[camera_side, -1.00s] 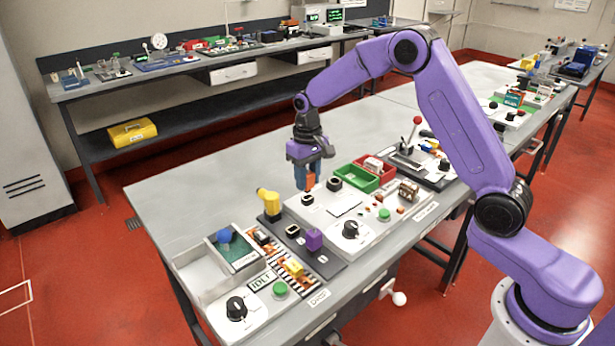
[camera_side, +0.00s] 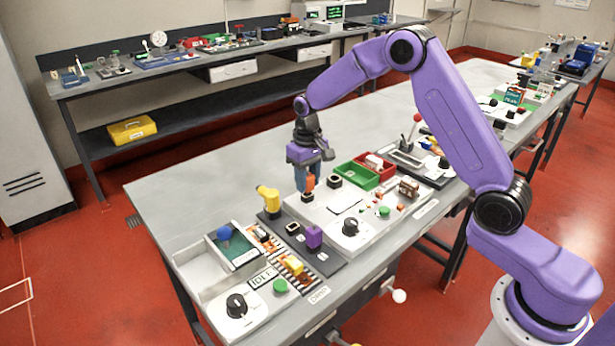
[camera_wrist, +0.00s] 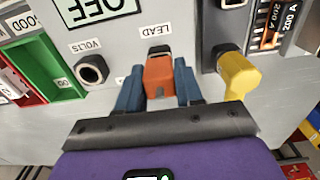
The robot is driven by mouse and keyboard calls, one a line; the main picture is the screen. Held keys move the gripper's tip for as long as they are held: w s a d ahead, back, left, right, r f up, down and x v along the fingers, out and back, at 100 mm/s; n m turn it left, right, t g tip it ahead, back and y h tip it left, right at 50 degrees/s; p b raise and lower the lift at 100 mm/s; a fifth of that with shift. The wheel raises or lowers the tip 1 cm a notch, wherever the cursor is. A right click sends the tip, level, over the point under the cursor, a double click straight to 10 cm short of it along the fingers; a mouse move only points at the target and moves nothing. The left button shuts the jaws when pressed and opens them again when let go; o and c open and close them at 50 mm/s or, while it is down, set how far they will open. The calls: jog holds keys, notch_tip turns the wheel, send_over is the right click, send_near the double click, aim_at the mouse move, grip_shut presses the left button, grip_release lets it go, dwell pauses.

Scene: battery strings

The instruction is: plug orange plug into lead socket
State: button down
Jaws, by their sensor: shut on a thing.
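My gripper (camera_wrist: 158,88) points down with its blue fingers closed on the sides of the orange plug (camera_wrist: 159,73). In the side view the plug (camera_side: 309,183) shows between the fingers, directly over the black lead socket (camera_side: 307,197). In the wrist view the plug covers most of the lead socket (camera_wrist: 158,51), leaving its dark far edge in sight below the LEAD label. The plug's lower end is at or just above the socket. I cannot tell whether it has entered.
The volts socket (camera_wrist: 91,69) is beside the lead socket. A yellow plug (camera_wrist: 238,75) stands close to one finger. A green bin (camera_side: 356,175) and a red bin (camera_side: 382,169) are behind the panel.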

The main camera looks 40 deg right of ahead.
jog(key=shift+f, duration=0.7)
jog(key=c, duration=0.7)
grip_release()
jog(key=shift+o, duration=0.2)
notch_tip(320, 180, up, 17)
jog(key=shift+r, duration=0.2)
